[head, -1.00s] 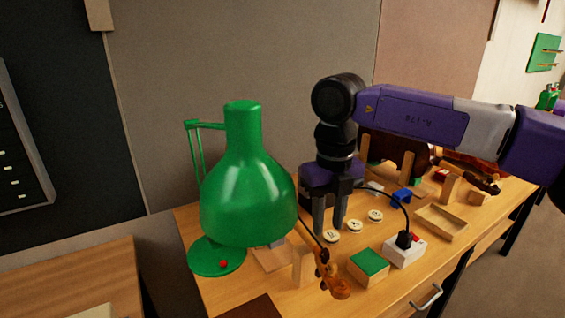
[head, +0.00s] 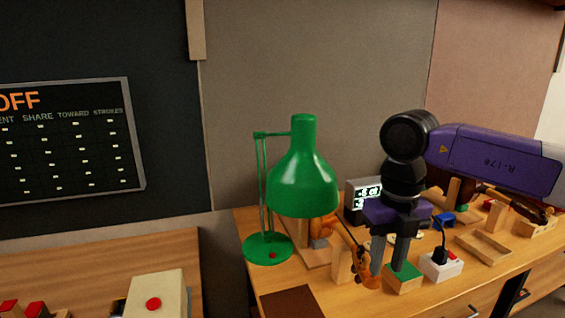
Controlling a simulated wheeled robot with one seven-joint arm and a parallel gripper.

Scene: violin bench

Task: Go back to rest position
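My gripper (head: 389,262) points straight down over the bench (head: 252,224) at the right of the picture. Its two dark fingers stand apart with a gap between them, and I see nothing held. The fingers overlap the view of the green-topped block (head: 404,275) and the violin neck's scroll (head: 363,272). I cannot tell how high the tips are above the bench. My purple arm reaches in from the right edge and hides part of the bench behind it.
A green lamp (head: 302,180) stands left of my gripper. A power strip (head: 440,265) with a plugged cord and a shallow wooden tray (head: 483,247) lie to the right. A small display (head: 361,200) is behind. At lower left is a box with a red button (head: 152,293).

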